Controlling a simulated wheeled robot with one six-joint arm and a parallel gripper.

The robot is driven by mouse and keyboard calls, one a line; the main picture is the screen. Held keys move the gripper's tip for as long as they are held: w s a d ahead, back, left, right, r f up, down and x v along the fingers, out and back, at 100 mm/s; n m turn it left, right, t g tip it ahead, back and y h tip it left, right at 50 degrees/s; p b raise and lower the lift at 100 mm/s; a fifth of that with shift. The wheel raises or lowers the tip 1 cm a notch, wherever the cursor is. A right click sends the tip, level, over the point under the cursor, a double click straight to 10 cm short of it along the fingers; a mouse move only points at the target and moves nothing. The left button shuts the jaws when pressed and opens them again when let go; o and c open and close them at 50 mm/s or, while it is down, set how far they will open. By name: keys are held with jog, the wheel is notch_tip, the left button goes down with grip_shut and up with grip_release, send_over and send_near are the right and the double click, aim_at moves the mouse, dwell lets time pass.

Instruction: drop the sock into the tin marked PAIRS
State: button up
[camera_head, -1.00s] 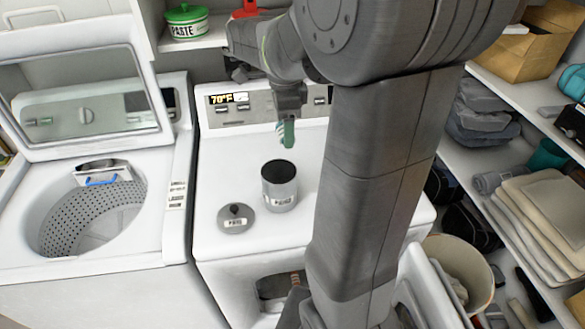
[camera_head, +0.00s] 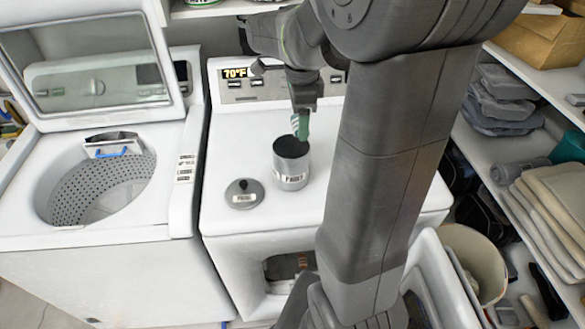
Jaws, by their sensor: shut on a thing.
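The sock (camera_head: 303,128) is green with pale stripes and hangs from my gripper (camera_head: 303,109), which is shut on its upper part. The grey metal tin (camera_head: 291,168) stands open and upright on the white dryer top. It has a white label on its front, and the letters are too small to read surely. The sock hangs over the right back part of the tin's mouth, its lower end near the rim. I cannot tell whether the end is inside. The round grey lid (camera_head: 244,194) with a dark knob lies flat to the tin's left.
An open washer (camera_head: 90,190) with a raised lid stands left of the dryer (camera_head: 245,140). Shelves with folded cloths (camera_head: 555,190) and a cream bin (camera_head: 475,255) are at the right. My arm covers the dryer's right part.

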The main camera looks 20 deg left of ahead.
jog(key=o, duration=1)
jog(key=shift+o, duration=0.2)
jog(key=shift+r, duration=0.1)
notch_tip(320, 180, up, 14)
jog(key=shift+b, duration=0.45)
jog(key=shift+f, duration=0.2)
notch_tip(320, 180, down, 14)
jog(key=shift+r+p, duration=0.25)
jog(key=shift+p, duration=0.45)
notch_tip(320, 180, up, 2)
jog(key=shift+r+p, duration=0.25)
jog(key=shift+p, duration=0.7)
jog(key=shift+r+p, duration=0.55)
jog(key=shift+r, duration=0.65)
